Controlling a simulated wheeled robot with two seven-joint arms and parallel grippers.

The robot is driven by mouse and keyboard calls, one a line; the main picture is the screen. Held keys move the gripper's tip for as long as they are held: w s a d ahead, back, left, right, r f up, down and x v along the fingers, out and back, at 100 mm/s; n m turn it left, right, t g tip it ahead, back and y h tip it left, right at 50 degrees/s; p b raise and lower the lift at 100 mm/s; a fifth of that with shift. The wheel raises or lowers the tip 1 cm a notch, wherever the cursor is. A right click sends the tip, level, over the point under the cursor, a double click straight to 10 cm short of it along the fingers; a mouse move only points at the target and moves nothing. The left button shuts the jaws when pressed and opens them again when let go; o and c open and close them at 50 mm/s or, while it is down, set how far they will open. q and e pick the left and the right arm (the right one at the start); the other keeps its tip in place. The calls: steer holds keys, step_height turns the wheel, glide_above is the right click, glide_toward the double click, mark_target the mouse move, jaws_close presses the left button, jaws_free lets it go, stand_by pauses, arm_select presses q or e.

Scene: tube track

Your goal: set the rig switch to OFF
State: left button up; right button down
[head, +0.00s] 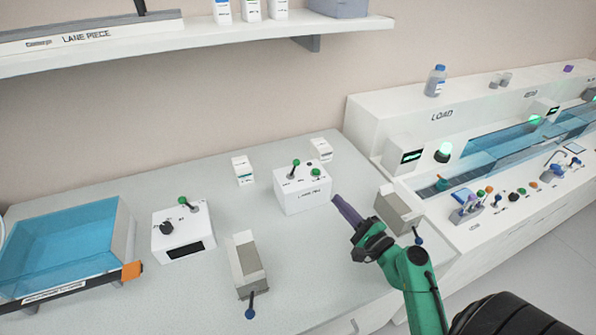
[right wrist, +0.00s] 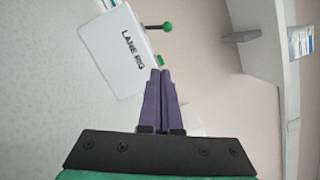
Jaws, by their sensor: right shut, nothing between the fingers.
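The rig switch is a green-knobbed lever (head: 294,167) on top of a white box (head: 303,199) on the bench. The lever stands up with a slight lean; the small markings by it are too small to read. A green button or light (head: 316,173) sits to its right. In the right wrist view the box (right wrist: 112,55) reads "LANE RIG", and the lever's green knob (right wrist: 167,27) sticks out past its edge. My right gripper (head: 337,199) is shut and empty, its purple fingers just right of the box; they also show in the right wrist view (right wrist: 160,73). My left gripper is out of view.
Another white box (head: 183,235) with a green lever and black knob stands left. Small white cartons (head: 242,170) stand behind. Grey-white blocks with blue-knobbed levers (head: 247,262) are in front and beside my right gripper (head: 400,212). A blue-covered tray (head: 65,245) is far left.

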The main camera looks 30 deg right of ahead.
mark_target(308, 182)
steer(key=w+a+r+p, duration=0.1)
steer(key=w+p, duration=0.1)
steer(key=w, duration=0.1)
steer(key=w+a+r+p, duration=0.1)
steer(key=w+p, duration=0.1)
steer(key=w, duration=0.2)
steer(key=w+a+r+p, duration=0.1)
steer(key=w+p, duration=0.1)
steer(key=w, duration=0.2)
steer(key=shift+w+r, duration=0.2)
steer(key=shift+w, duration=0.05)
steer(key=shift+w+a, duration=0.1)
steer(key=shift+a, duration=0.25)
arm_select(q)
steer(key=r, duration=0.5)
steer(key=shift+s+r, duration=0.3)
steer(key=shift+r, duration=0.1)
